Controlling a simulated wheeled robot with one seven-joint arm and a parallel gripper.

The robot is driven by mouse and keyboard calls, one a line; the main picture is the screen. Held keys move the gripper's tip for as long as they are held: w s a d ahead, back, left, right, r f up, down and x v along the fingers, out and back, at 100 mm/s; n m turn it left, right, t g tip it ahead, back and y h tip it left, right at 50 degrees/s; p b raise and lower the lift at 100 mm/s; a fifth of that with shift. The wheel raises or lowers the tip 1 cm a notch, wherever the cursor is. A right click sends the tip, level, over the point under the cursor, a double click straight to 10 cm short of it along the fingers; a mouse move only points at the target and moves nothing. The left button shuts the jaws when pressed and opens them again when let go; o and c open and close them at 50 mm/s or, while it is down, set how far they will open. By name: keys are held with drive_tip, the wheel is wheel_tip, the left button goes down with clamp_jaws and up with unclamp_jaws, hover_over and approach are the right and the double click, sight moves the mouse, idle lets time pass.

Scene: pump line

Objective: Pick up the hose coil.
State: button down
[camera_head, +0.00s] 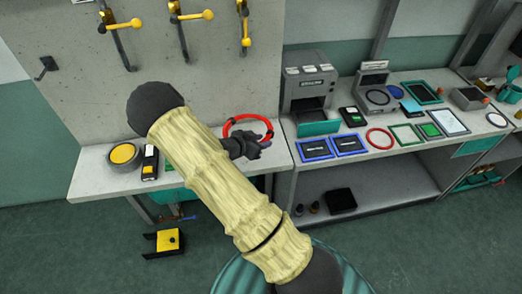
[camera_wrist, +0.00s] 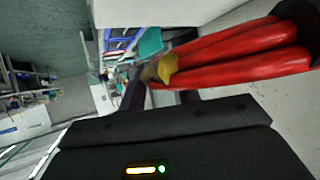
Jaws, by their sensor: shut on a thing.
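The hose coil (camera_head: 248,117) is a red ring at the right end of the left bench in the head view. My gripper (camera_head: 256,148) is at its near side, in front of the wall panel. In the wrist view, the coil (camera_wrist: 235,62) shows large as red strands with a yellow band, close in front of the dark gripper body. My gripper is shut on the coil. The fingertips are partly hidden by the hose, and I cannot tell whether the coil is clear of the bench top.
A yellow-topped round tin (camera_head: 123,154) and a black-and-yellow device (camera_head: 150,162) stand on the left bench. The right bench holds a grey machine (camera_head: 309,82), blue-framed panels (camera_head: 315,149) and another red ring (camera_head: 380,138). A yellow-and-black item (camera_head: 166,241) is on the floor.

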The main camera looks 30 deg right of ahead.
drive_tip(key=shift+r, duration=1)
idle(0.7)
